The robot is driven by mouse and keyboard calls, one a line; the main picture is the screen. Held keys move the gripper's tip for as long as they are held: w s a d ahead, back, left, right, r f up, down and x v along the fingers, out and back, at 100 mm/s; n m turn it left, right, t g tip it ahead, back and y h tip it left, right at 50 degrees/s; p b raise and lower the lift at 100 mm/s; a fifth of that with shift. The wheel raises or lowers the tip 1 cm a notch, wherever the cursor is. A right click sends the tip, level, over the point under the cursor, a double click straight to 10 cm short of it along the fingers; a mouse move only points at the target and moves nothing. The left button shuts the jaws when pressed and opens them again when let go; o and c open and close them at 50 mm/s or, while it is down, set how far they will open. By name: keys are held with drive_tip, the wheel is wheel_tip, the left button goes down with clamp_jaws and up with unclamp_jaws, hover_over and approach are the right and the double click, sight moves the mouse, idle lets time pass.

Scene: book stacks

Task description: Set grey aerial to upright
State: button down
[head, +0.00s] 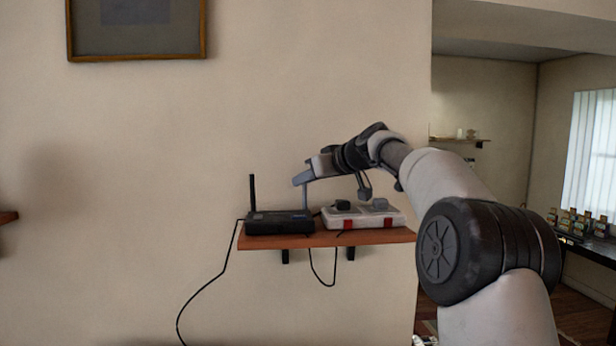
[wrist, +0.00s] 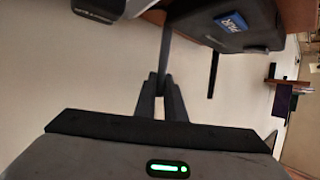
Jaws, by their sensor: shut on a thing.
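A black router (head: 280,223) sits on the left part of a wooden wall shelf. A black aerial (head: 252,191) stands upright at its left end. The grey aerial (head: 304,198) rises at its right end and looks close to vertical in the head view; lean toward or away from the camera cannot be told. My gripper (head: 300,183) is shut on its upper part, coming from the right. In the wrist view the thin grey aerial (wrist: 165,50) runs from between my gripper's fingertips (wrist: 160,88) up toward the shelf. Its top end is hidden by the fingers.
The wooden shelf (head: 330,239) also holds a white power strip (head: 362,218) with plugs, right of the router and under my arm. A black cable (head: 205,296) hangs at the left. A dark box with a blue label (wrist: 233,22) is close by in the wrist view.

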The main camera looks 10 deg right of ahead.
idle(0.4)
drive_tip(key=c, duration=1.8)
unclamp_jaws()
drive_tip(key=b+v, duration=0.4)
drive_tip(key=v, duration=1.3)
drive_tip(key=shift+s+d, duration=0.1)
drive_tip(key=shift+s, duration=0.05)
